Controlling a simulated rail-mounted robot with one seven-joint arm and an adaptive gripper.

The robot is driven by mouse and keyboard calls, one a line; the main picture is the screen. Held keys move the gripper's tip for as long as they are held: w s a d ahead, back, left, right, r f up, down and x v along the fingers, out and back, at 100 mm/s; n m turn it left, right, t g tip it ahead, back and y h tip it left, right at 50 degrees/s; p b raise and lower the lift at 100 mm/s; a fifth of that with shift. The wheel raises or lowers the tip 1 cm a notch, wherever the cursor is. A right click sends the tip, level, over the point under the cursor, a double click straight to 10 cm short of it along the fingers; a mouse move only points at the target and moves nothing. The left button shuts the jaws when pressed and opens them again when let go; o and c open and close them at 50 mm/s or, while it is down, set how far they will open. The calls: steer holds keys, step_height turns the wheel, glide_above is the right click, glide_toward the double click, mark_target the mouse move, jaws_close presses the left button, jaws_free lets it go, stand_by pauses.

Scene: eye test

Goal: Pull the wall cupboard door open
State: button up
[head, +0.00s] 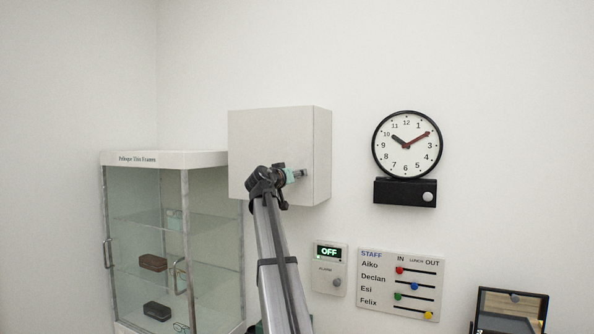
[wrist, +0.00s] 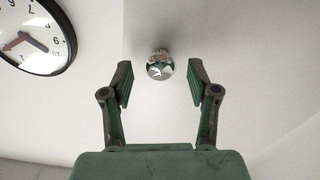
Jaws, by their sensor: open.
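The white wall cupboard (head: 262,135) hangs on the wall in the head view, and its door looks shut. My gripper (head: 302,174) is in front of the cupboard's lower right part. In the wrist view, my gripper (wrist: 159,80) is open, with one green-padded finger on each side. A shiny round knob (wrist: 159,68) on the pale cupboard surface shows in the gap between the fingertips. Neither finger seems to touch it. The knob cannot be made out in the head view, where my arm is in front.
A round clock (head: 407,144) hangs right of the cupboard, above a black box (head: 404,192). A glass cabinet (head: 190,158) stands to the lower left. A small OFF panel (head: 329,283) and a staff board (head: 401,252) are on the wall below. The wall above is bare.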

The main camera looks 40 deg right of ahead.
steer(key=shift+p+x, duration=0.3)
steer(key=shift+x, duration=0.9)
steer(key=shift+a, duration=0.1)
jaws_close()
steer(key=shift+a, duration=0.15)
